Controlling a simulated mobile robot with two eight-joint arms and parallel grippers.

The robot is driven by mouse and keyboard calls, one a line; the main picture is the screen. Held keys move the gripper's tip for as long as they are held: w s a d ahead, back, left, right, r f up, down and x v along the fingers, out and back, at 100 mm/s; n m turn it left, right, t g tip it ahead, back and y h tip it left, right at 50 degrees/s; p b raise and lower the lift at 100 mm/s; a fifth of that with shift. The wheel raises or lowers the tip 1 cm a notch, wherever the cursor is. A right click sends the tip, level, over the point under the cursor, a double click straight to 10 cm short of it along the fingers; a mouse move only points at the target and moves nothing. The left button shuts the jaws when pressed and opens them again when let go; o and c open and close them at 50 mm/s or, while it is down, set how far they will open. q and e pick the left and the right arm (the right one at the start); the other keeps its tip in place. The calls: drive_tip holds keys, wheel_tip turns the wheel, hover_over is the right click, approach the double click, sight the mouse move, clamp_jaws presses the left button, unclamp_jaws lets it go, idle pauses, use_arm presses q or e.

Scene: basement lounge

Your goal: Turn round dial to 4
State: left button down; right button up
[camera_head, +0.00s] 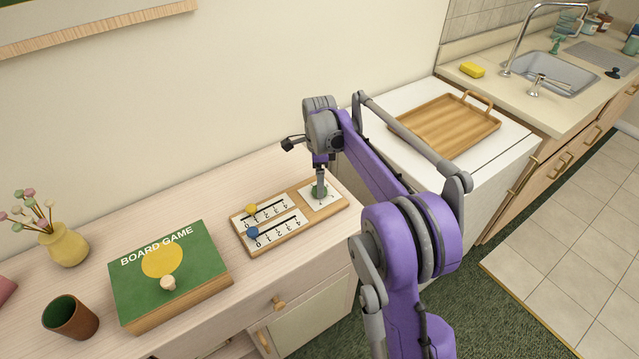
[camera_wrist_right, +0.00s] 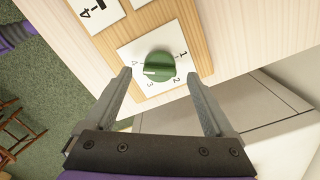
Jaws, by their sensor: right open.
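A round green dial (camera_wrist_right: 158,66) sits on a white plate (camera_wrist_right: 126,52) marked 1 to 4, at one end of a wooden board (camera_wrist_right: 205,64). A pale mark shows on the dial's face on the side of the 3 and 4; I cannot tell its exact setting. In the head view the dial (camera_head: 320,193) is partly hidden under my right gripper (camera_head: 320,180). In the wrist view my right gripper (camera_wrist_right: 159,76) is open, its fingertips on either side of the dial and seemingly apart from it. My left gripper is not in view.
The same board (camera_head: 291,216) carries a yellow slider (camera_head: 251,209) and a blue slider (camera_head: 252,232) on numbered scales. A green board game box (camera_head: 195,262), a brown cup (camera_head: 71,317) and a yellow vase (camera_head: 65,246) stand to the left. A wooden tray (camera_head: 446,124) lies at right.

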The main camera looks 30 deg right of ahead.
wheel_tip(320, 180, up, 9)
drive_tip(key=shift+p, duration=0.3)
drive_tip(key=shift+f, duration=0.15)
drive_tip(key=s+a+r+n+t+p, duration=0.2)
drive_tip(key=s+a+n+t, duration=0.1)
drive_tip(key=s+a+n, duration=0.85)
drive_tip(key=s+a+f+n, duration=0.1)
drive_tip(key=s+f+n, duration=0.1)
drive_tip(key=s+n, duration=0.2)
drive_tip(key=s+a+f+n+t, duration=0.1)
drive_tip(key=s+f+n, duration=0.2)
drive_tip(key=s, duration=0.4)
drive_tip(key=s+a+f+n+t, duration=0.1)
drive_tip(key=s+f+n, duration=0.2)
drive_tip(key=s, duration=0.3)
drive_tip(key=shift+s+a+n+p, duration=0.25)
drive_tip(key=shift+n+p, duration=0.2)
drive_tip(key=shift+n, duration=0.4)
